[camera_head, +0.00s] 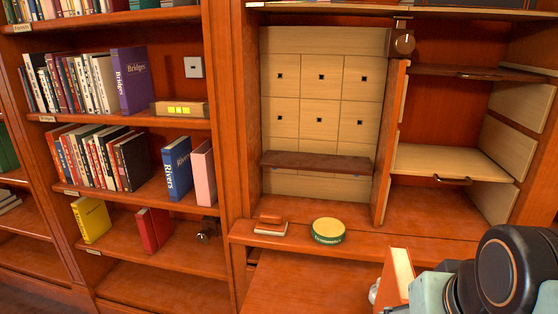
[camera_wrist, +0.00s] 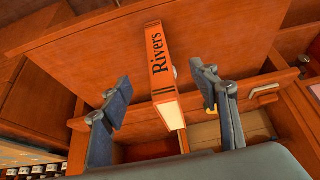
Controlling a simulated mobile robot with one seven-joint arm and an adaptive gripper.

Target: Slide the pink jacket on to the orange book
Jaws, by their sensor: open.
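The pink jacket (camera_head: 204,172) stands on the middle shelf of the left bookcase, just right of a blue Rivers book (camera_head: 178,168). The orange book (camera_head: 396,276) is low in the head view, beside my arm; its pale page edge shows. In the wrist view the orange book (camera_wrist: 157,52) has "Rivers" in black on its spine and lies between my fingers. My gripper (camera_wrist: 161,80) is open, with one finger on each side of the book and visible gaps. What supports the book is hard to tell. My gripper's fingers are out of the head view.
A desk ledge (camera_head: 290,240) holds a round green-and-yellow tin (camera_head: 328,230) and a small orange-brown block (camera_head: 271,224). Upright books fill much of the left shelves. A panelled cabinet back (camera_head: 320,100) and an open compartment (camera_head: 450,160) stand behind the desk.

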